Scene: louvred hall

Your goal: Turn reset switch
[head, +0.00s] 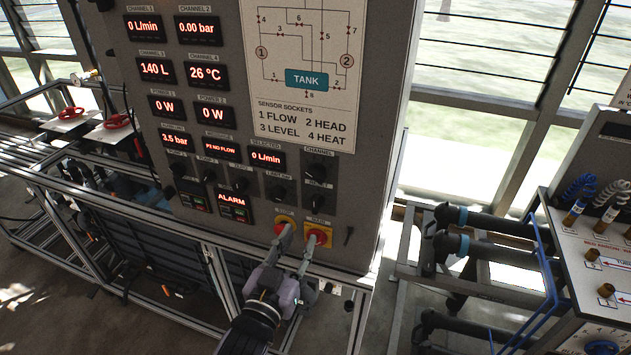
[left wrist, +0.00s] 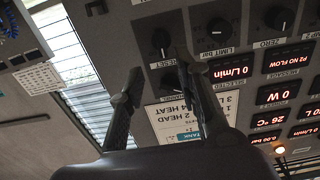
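The reset switch (head: 315,197) is a black rotary knob low on the right of the grey control panel (head: 375,100), under the channel knob (head: 316,168). In the left wrist view, the panel appears upside down and the reset knob (left wrist: 162,40) sits by its RESET label. My left gripper (head: 298,236) is open and empty, in front of the panel's lower edge, below the reset knob in the picture. Its two fingers (left wrist: 160,70) stand apart in the left wrist view, with the RESET label between their tips. I cannot tell the remaining distance. My right gripper is not seen.
A red stop button (head: 281,229) and a red-yellow main switch (head: 317,237) lie close behind my fingers. The limit knob (head: 278,191) is left of the reset knob. An ALARM display (head: 233,201) is lit.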

